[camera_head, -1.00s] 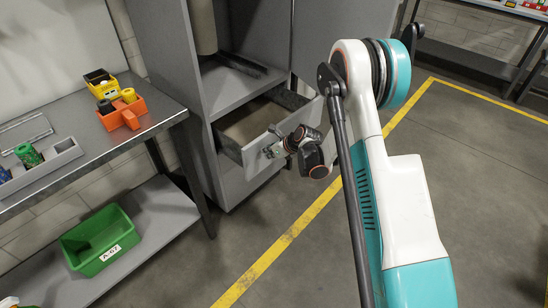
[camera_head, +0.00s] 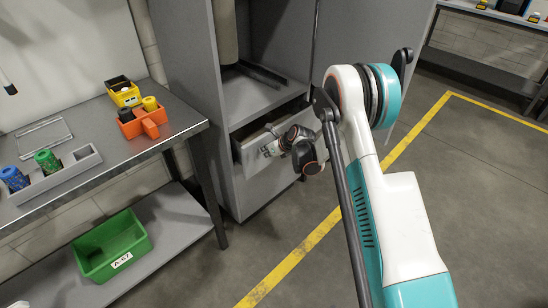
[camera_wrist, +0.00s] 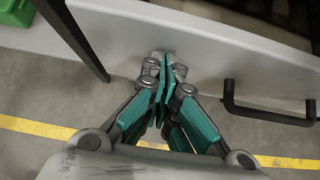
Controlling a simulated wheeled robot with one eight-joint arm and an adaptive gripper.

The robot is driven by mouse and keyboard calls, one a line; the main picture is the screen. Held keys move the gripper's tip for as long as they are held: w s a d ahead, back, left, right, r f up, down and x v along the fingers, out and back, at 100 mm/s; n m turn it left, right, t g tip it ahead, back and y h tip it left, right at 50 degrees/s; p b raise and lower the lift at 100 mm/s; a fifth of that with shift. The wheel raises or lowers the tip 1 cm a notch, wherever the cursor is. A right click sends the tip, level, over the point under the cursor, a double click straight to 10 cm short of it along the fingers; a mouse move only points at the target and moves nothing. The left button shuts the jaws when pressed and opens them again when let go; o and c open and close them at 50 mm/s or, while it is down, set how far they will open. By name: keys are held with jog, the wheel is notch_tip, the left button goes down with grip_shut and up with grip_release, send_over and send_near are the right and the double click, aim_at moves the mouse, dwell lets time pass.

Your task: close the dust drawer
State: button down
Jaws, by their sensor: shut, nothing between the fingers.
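The dust drawer is grey and sits in the tall cabinet below an open compartment. Its front (camera_head: 246,158) stands a little out from the cabinet in the head view, with a gap above it showing the inside. In the wrist view, the pale drawer front (camera_wrist: 110,38) spans the top, and its dark bar handle (camera_wrist: 268,116) is right of my gripper (camera_wrist: 168,60). My gripper is shut and empty, with its fingertips at the front panel, apparently touching it. In the head view, my gripper (camera_head: 268,151) is at the drawer front, and my wrist hides the front's right part.
A metal workbench (camera_head: 110,165) stands left of the cabinet (camera_head: 190,75), holding an orange bin (camera_head: 152,126), a yellow bin (camera_head: 124,92) and a grey holder (camera_head: 62,172). A green crate (camera_head: 112,245) is on the lower shelf. The floor at right is clear.

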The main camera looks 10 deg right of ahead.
jog(key=w+a, duration=0.5)
jog(key=w, duration=0.2)
jog(key=shift+w+a+r, duration=0.2)
jog(key=shift+w, duration=0.05)
